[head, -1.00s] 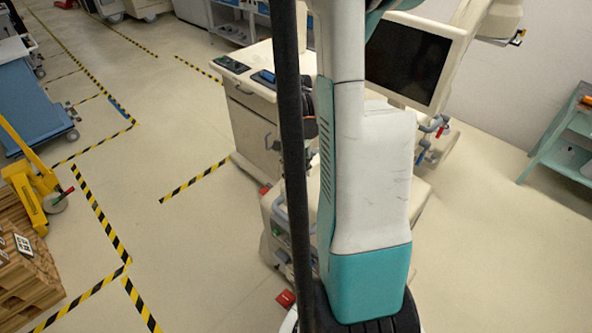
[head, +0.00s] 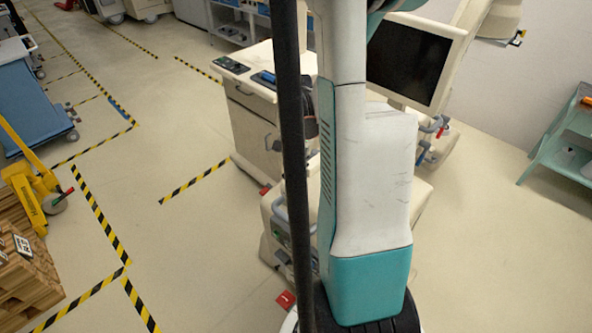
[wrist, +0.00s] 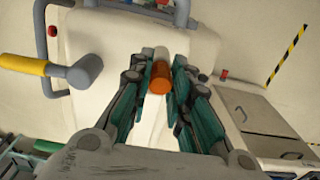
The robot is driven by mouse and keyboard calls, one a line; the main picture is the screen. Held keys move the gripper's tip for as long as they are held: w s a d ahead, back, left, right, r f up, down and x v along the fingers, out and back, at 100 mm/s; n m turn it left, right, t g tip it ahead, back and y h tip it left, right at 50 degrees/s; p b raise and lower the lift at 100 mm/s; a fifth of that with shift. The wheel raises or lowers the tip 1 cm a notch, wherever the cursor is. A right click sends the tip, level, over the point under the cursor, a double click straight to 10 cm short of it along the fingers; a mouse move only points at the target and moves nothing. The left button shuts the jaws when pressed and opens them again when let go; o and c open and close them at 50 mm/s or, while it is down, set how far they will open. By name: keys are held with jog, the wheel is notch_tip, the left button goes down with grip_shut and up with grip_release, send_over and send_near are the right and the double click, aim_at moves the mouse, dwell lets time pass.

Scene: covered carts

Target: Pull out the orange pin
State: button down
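The orange pin (wrist: 160,78) is a short cylinder with a pale part beyond it, seen in the wrist view over the pale cover of a cart (wrist: 105,38). My gripper (wrist: 163,68) has its teal-padded fingers on either side of the pin. The pin nearly fills the gap between the pads. Whether both pads press on it is not clear. Where the pin enters the cart is hidden. In the head view, my arm hides the pin and the gripper; part of a pale cart (head: 277,220) shows behind my arm.
In the wrist view, a grey lever with a yellow grip (wrist: 24,65) stands out left of the gripper, and a drawer cabinet (wrist: 245,105) is at right. The head view shows a monitor (head: 408,63) and a teal shelf cart (head: 560,150).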

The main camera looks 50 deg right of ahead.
jog(key=shift+r, duration=0.15)
jog(key=shift+r+p, duration=1.8)
jog(key=shift+r, duration=1.05)
jog(key=shift+s, duration=0.1)
